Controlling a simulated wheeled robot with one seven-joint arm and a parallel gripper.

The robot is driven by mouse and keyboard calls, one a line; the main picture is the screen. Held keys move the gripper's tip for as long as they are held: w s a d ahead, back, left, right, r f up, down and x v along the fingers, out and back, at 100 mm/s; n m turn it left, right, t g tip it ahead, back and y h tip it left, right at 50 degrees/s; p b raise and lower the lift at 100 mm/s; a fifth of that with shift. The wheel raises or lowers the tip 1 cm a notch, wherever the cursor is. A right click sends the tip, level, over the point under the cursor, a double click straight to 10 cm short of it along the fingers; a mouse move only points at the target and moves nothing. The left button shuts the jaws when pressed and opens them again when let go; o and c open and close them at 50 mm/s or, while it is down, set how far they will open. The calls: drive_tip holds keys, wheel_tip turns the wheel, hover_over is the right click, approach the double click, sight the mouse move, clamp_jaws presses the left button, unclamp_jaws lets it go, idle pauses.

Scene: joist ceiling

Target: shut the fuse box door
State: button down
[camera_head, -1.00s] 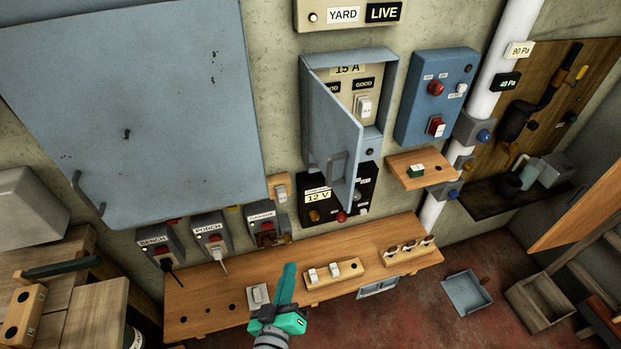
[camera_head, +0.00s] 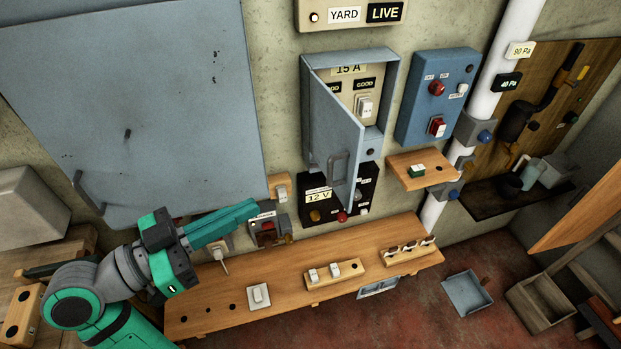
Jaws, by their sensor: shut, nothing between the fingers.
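The fuse box (camera_head: 392,75) is a blue-grey metal box on the wall, with a 15 A label and a white switch inside. Its door (camera_head: 333,125) is hinged on the left and stands partly open, swung out toward me. A grey handle (camera_head: 337,168) sits low near the door's free edge. My gripper (camera_head: 255,205) is shut and empty, left of and below the door and apart from it. It is in front of the sockets on the wall and hides part of them.
A large blue-grey cabinet (camera_head: 130,100) hangs at left. A black 12 V box (camera_head: 318,212) is below the fuse box. A blue switch box (camera_head: 437,95) is to its right, above a small wooden shelf (camera_head: 405,180). A wooden bench (camera_head: 215,300) carries switches below.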

drive_tip(key=x, duration=1.3)
drive_tip(key=shift+d, duration=0.35)
